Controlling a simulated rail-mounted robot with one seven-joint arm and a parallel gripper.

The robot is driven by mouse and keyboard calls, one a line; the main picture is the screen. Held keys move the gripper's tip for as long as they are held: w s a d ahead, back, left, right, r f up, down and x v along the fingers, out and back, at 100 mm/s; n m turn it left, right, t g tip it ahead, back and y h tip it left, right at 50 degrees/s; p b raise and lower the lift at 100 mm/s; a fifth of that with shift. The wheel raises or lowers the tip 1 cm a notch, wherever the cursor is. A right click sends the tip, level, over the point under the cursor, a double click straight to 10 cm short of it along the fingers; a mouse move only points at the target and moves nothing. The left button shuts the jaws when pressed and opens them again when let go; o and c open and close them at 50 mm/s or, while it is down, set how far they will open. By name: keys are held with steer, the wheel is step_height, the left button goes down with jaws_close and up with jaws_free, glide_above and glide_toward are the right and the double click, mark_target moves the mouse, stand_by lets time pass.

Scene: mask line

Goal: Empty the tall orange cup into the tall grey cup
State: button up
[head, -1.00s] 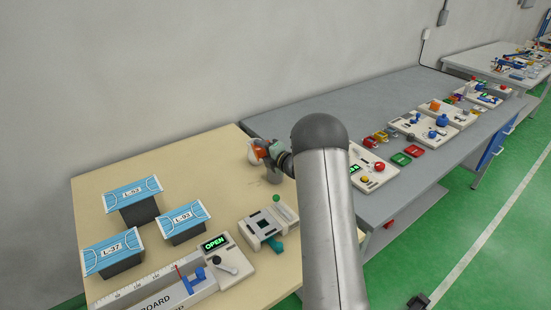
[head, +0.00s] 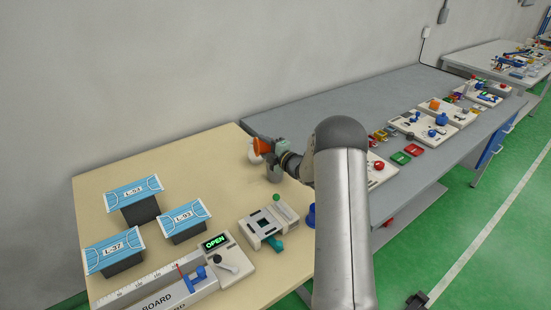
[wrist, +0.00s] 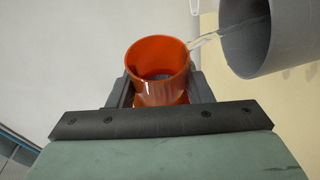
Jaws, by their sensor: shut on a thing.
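The tall orange cup (wrist: 158,92) is held in my gripper (wrist: 160,98), whose fingers close on its two sides in the wrist view. In the head view the orange cup (head: 262,146) is tilted above the tall grey cup (head: 273,173), which stands on the table and is partly covered by my gripper (head: 272,148). In the wrist view the grey cup (wrist: 280,45) is at the upper right, its mouth towards the orange cup's rim. A clear liquid stream (wrist: 212,35) runs from that rim into the grey cup's mouth. How much either cup holds is unclear.
A whitish vessel (head: 254,153) stands just behind the cups, partly hidden. Blue mask boxes (head: 185,222), a panel reading OPEN (head: 217,243) and a small device (head: 268,222) are nearer on the beige table (head: 215,165). A grey bench (head: 340,108) adjoins on the right.

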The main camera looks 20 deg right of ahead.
steer(key=shift+m, duration=0.3)
steer(key=shift+r, duration=0.1)
